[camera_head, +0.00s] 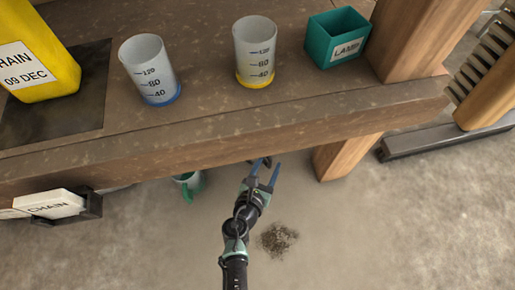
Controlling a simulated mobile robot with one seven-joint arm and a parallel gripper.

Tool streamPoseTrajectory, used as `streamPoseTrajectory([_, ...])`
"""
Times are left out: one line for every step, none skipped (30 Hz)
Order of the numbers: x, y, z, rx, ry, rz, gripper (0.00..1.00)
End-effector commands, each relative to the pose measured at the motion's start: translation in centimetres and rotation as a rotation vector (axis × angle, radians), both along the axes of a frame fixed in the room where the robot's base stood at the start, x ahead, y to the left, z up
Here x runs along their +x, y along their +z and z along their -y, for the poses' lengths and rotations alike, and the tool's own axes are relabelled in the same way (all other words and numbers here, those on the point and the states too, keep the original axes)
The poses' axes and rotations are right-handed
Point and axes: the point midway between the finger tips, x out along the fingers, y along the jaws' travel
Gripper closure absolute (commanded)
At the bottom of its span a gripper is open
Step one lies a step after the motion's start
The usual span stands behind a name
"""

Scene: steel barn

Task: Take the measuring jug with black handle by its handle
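No black handle shows in the head view. A clear measuring vessel with a blue base (148,70) and another with a yellow base (255,52) stand upright on the wooden bench. Both have printed scales, and I see no handle on either. A pale vessel with a green handle (188,184) is below the bench's front edge, partly hidden by it. My gripper (267,171) has blue fingers spread apart with nothing visible between them. It is in front of and below the bench edge, right of the green-handled vessel and apart from it.
The wooden bench (215,135) spans the view. On it are a yellow container (40,45) on a dark mat (70,110) and a green lamp box (337,40). A chain label (50,204) hangs at the front edge. A post (420,35) stands right.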

Motion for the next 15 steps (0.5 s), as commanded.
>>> streamPoseTrajectory([-0.02, 0.01, 0.00, 0.000, 0.000, 0.000, 0.55])
streamPoseTrajectory([-0.02, 0.01, 0.00, 0.000, 0.000, 0.000, 0.60])
streamPoseTrajectory([-0.03, 0.01, 0.00, 0.000, 0.000, 0.000, 0.68])
streamPoseTrajectory([-0.03, 0.00, 0.00, 0.000, 0.000, 0.000, 0.73])
streamPoseTrajectory([-0.03, 0.00, 0.00, 0.000, 0.000, 0.000, 0.78])
streamPoseTrajectory([-0.03, 0.00, 0.00, 0.000, 0.000, 0.000, 0.86])
streamPoseTrajectory([-0.03, 0.00, 0.00, 0.000, 0.000, 0.000, 0.91])
streamPoseTrajectory([-0.03, 0.00, 0.00, 0.000, 0.000, 0.000, 0.96])
streamPoseTrajectory([-0.03, 0.00, 0.00, 0.000, 0.000, 0.000, 1.00])
streamPoseTrajectory([-0.03, 0.00, 0.00, 0.000, 0.000, 0.000, 1.00])
streamPoseTrajectory([-0.04, 0.01, 0.00, 0.000, 0.000, 0.000, 1.00])
streamPoseTrajectory([-0.04, 0.01, 0.00, 0.000, 0.000, 0.000, 1.00])
streamPoseTrajectory([-0.04, 0.01, 0.00, 0.000, 0.000, 0.000, 1.00])
streamPoseTrajectory([-0.04, 0.01, 0.00, 0.000, 0.000, 0.000, 1.00])
streamPoseTrajectory([-0.04, 0.01, 0.00, 0.000, 0.000, 0.000, 1.00])
